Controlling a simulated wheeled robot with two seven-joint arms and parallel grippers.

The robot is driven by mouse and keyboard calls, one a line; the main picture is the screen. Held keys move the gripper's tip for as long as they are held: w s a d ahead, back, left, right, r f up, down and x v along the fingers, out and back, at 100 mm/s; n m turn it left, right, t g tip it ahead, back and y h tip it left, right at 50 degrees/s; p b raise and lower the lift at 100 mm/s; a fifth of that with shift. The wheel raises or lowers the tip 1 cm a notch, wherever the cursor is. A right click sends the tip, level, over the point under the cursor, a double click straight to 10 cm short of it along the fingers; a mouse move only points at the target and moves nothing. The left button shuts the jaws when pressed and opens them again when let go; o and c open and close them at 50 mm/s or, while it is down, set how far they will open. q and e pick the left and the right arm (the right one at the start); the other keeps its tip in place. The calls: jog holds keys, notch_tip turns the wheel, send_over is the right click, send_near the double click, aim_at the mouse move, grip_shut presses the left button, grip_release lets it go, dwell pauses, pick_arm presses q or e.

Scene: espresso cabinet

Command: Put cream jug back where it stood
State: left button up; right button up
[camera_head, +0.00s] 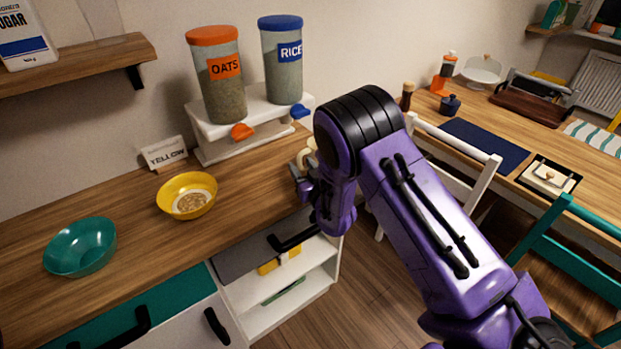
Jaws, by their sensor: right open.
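A small cream-coloured piece, which looks like part of the cream jug (311,143), shows at the right end of the wooden counter. My purple right arm and gripper hide most of it. My right gripper (297,178) is open and close beside it at the counter's right end. I cannot tell whether they touch. My left gripper is not in view.
A white dispenser stand (215,149) holds the oats (224,92) and rice (283,75) jars. A yellow bowl with contents (170,197), a green bowl (62,256) and a "YELLOW" card (163,151) are on the counter. Below is an open shelf (299,282). Chairs stand right.

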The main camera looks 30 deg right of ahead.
jog(key=s+a+b, duration=0.1)
jog(key=s+b, duration=0.1)
jog(key=s, duration=0.8)
jog(key=s+f+m+g+h, duration=0.1)
jog(key=s+f+g, duration=0.2)
jog(key=s+f, duration=0.3)
jog(key=s+f+m+g, duration=0.1)
jog(key=s+f+g, duration=0.25)
jog(key=f, duration=0.55)
jog(key=s+a+f+m+g, duration=0.1)
jog(key=s+f+g, duration=0.3)
jog(key=s, duration=0.6)
jog(key=s+a+f+m+g, duration=0.1)
jog(key=s+f+g, duration=0.3)
jog(key=s+f, duration=0.4)
jog(key=s+m, duration=0.1)
jog(key=s, duration=0.2)
jog(key=shift+s+m, duration=0.2)
jog(key=shift+m, duration=0.1)
jog(key=shift+a+f, duration=0.1)
